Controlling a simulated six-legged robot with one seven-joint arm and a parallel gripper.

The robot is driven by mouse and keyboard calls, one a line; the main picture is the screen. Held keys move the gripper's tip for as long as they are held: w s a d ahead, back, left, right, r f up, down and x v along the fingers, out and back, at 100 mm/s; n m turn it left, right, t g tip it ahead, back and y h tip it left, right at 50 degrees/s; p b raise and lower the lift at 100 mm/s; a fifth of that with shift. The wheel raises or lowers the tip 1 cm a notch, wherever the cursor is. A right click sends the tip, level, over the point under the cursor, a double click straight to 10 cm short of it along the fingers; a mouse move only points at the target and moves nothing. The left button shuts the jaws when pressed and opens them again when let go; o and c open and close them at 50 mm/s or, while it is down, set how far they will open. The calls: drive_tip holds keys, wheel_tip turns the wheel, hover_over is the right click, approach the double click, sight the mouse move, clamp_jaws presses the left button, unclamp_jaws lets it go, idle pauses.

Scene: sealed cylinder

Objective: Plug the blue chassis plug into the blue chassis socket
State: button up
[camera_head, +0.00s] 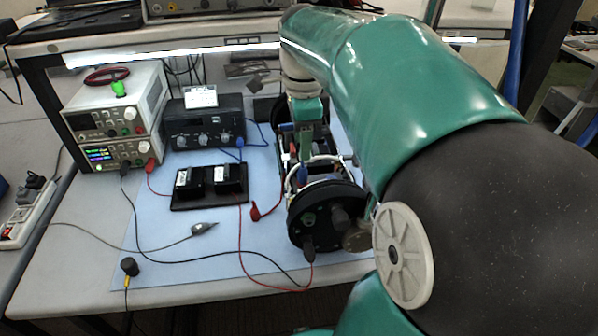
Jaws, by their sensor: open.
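A cylinder-shaped chassis (319,212) with a round black end plate lies on the blue mat, right of centre. My gripper (304,158) reaches down into its open frame from above. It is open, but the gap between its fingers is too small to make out. A small blue piece (302,175) shows just below the fingertips among the chassis wiring. It is too small to tell whether it is the blue chassis plug or the socket, or whether it touches the fingers.
Stacked bench instruments (112,128) stand at the back left, with a black knobbed box (204,130) beside them. A black battery holder (209,188) lies left of the chassis. Red and black leads cross the blue mat (170,262). A shelf edge runs behind.

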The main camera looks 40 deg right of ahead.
sight(303, 167)
drive_tip(key=shift+s+f, duration=0.1)
drive_tip(key=shift+f, duration=4.2)
clamp_jaws()
drive_tip(key=shift+r, duration=0.1)
drive_tip(key=shift+r, duration=2.9)
